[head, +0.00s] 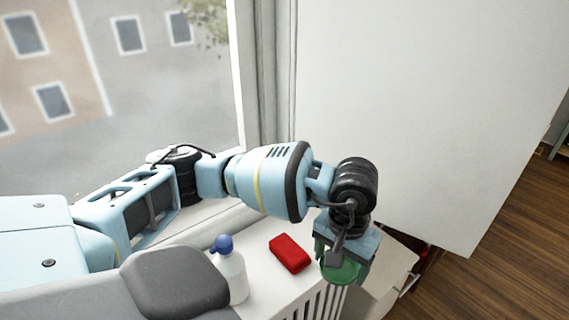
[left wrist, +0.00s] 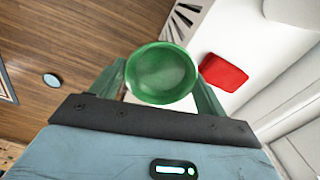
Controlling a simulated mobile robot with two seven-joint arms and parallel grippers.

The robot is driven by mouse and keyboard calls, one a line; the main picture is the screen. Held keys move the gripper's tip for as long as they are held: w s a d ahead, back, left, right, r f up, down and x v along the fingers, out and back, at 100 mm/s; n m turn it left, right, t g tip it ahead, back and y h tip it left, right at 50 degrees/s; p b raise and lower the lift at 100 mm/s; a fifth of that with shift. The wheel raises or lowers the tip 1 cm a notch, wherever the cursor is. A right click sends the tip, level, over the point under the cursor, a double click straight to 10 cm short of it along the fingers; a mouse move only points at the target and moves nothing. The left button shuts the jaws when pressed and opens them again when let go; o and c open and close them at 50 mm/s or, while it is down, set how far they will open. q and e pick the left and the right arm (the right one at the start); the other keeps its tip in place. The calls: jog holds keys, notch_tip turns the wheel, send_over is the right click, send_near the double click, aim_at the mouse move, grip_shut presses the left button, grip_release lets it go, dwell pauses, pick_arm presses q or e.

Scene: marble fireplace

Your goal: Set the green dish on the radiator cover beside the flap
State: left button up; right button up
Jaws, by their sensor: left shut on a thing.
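The green dish (head: 341,272) is held between the fingers of my left gripper (head: 342,262), which is shut on it. In the left wrist view the round dish (left wrist: 162,73) sits between the two green-tinted fingers. The white radiator cover (head: 264,278) stands below the window, its slotted front facing right. The dish is over or just past the cover's right end; its height above the surface is hard to tell. A large white upright panel (head: 420,100) stands behind the gripper. I cannot tell whether this is the flap. My right gripper is not in view.
A red block (head: 290,254) lies on the cover, left of the dish. A pale box-like edge (head: 398,268) is right of the gripper. Wooden floor (head: 500,265) lies beyond.

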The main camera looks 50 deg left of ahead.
aim_at(330, 274)
pick_arm(q)
jog(key=shift+n, duration=0.9)
jog(key=f, duration=0.1)
jog(key=a+f, duration=0.1)
jog(key=f, duration=0.3)
jog(key=shift+s+a+f, duration=0.15)
jog(key=shift+s+a, duration=0.1)
jog(key=w+a+b, duration=0.2)
jog(key=w+a, duration=0.1)
jog(key=w+a+f+b, duration=0.1)
jog(key=w+a+b, duration=0.1)
jog(key=w+a, duration=0.2)
jog(key=w+a+b, duration=0.1)
jog(key=w+a, duration=0.2)
jog(key=shift+w+a+f+b, duration=0.25)
jog(key=shift+a+f+b, duration=0.15)
jog(key=shift+w+a+r, duration=0.15)
jog(key=shift+w+a, duration=0.2)
jog(key=shift+a, duration=0.05)
notch_tip(330, 274, down, 3)
jog(key=shift+s+f+b, duration=0.1)
jog(key=shift+f+b, duration=0.1)
jog(key=shift+b, duration=0.95)
jog(key=shift+f, duration=0.2)
jog(key=shift+r, duration=0.15)
jog(key=o, duration=1.1)
